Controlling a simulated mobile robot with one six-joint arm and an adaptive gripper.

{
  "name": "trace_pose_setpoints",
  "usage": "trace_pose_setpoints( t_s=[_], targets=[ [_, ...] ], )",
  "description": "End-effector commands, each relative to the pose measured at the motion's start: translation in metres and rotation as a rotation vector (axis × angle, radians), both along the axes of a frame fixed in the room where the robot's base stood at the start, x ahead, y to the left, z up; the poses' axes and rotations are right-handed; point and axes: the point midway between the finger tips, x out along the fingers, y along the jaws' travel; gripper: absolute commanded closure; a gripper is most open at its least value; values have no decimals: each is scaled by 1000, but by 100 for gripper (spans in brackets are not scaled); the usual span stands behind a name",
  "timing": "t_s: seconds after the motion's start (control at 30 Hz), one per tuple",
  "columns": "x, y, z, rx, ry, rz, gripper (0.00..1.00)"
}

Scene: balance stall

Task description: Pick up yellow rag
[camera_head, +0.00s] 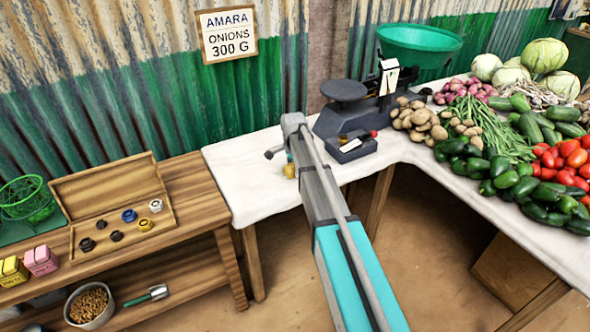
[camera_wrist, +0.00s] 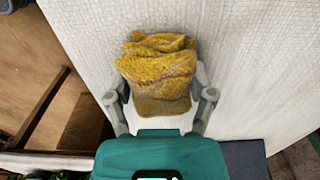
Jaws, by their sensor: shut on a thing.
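The yellow rag (camera_wrist: 158,70) is a folded, textured cloth in the middle of the wrist view. My gripper (camera_wrist: 160,98) has its grey fingers on both sides of the rag's lower part and is shut on it. The white cloth-covered table top shows below and around the rag; I cannot tell whether the rag touches it. In the head view only a small bit of the yellow rag (camera_head: 290,171) shows beside my arm, over the white table. My arm hides the rest of it and most of my gripper.
A scale (camera_head: 345,105) with a green bowl (camera_head: 420,42) and a dark tray (camera_head: 344,147) stand right of my arm. Vegetables fill the right table. A wooden weight box (camera_head: 118,212) sits on the left bench. The white table (camera_head: 240,185) is bare left of my arm.

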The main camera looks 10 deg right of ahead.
Motion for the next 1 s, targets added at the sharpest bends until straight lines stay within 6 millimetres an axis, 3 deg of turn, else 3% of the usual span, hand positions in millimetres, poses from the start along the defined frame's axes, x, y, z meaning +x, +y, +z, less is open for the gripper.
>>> trace_pose_setpoints(
  t_s=[0.47,0.8,1.0],
  targets=[
    [0,0,8,0,0,0,77],
    [0,0,36,0,0,0,77],
    [-22,0,59,0,0,0,77]
  ],
)
